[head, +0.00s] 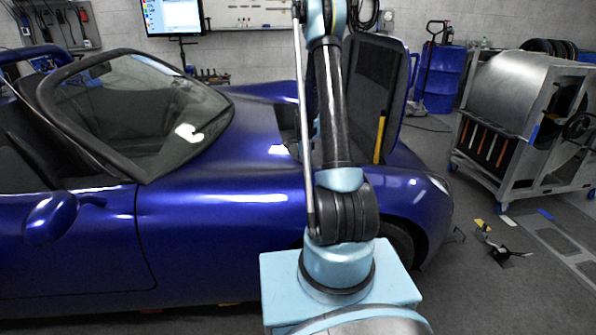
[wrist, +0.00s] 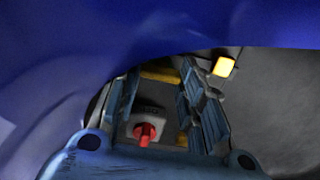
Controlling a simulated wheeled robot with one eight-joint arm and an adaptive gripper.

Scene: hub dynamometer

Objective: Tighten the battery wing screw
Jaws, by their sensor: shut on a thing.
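In the wrist view, my gripper (wrist: 161,100) has one finger on each side of a red piece (wrist: 145,133), which looks like the battery wing screw. The red piece stands out from a small pale grey block. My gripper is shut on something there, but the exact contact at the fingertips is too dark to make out. A yellow strip (wrist: 161,75) shows beyond, between the far finger ends. In the head view, my arm reaches over the blue car (head: 220,205) toward its open front compartment, and my gripper is hidden.
The compartment's raised lid (head: 367,90) stands just right of my arm. A yellow bar (head: 380,138) stands by it. Blue bodywork closes in above my gripper in the wrist view. A metal dynamometer cart (head: 520,110) and a blue drum (head: 440,80) stand at the right.

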